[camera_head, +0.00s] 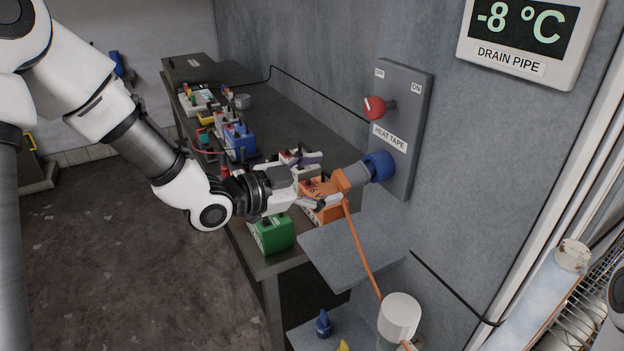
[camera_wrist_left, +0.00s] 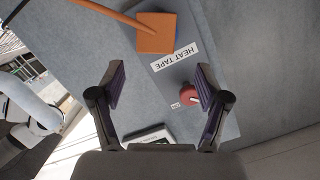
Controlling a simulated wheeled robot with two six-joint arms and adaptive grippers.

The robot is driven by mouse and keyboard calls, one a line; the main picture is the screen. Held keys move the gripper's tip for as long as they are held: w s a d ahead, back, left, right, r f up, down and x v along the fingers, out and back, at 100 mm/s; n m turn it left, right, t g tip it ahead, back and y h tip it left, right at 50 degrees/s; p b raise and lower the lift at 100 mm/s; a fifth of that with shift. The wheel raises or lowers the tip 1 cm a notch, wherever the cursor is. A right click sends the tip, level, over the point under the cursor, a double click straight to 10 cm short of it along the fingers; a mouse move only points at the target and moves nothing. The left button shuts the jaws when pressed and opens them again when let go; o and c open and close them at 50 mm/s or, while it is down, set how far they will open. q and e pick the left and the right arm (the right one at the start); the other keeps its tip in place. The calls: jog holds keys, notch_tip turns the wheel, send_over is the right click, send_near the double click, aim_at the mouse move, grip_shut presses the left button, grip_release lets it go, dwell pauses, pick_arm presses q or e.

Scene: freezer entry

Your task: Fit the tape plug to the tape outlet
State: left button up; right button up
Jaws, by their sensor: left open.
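The tape plug (camera_head: 357,176) has a grey barrel and an orange rear block with an orange cable hanging down. Its front end meets the blue collar of the tape outlet (camera_head: 379,166), on the grey HEAT TAPE panel. The plug looks in line with the outlet; how deep it sits is hidden. My left gripper (camera_head: 328,180) is open just behind the plug's orange end. In the left wrist view, the plug's orange back (camera_wrist_left: 156,34) shows ahead of the empty space between the spread fingers (camera_wrist_left: 160,86). My right gripper is not in view.
The panel (camera_head: 412,120) has a red knob (camera_head: 375,107) above the outlet. A dark bench (camera_head: 290,130) behind my left arm holds a green box (camera_head: 271,233), an orange box (camera_head: 322,212) and other coloured boxes. A grey shelf (camera_head: 350,250) and white cylinder (camera_head: 399,315) are below.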

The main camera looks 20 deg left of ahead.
pick_arm(q)
jog(key=shift+v, duration=1.25)
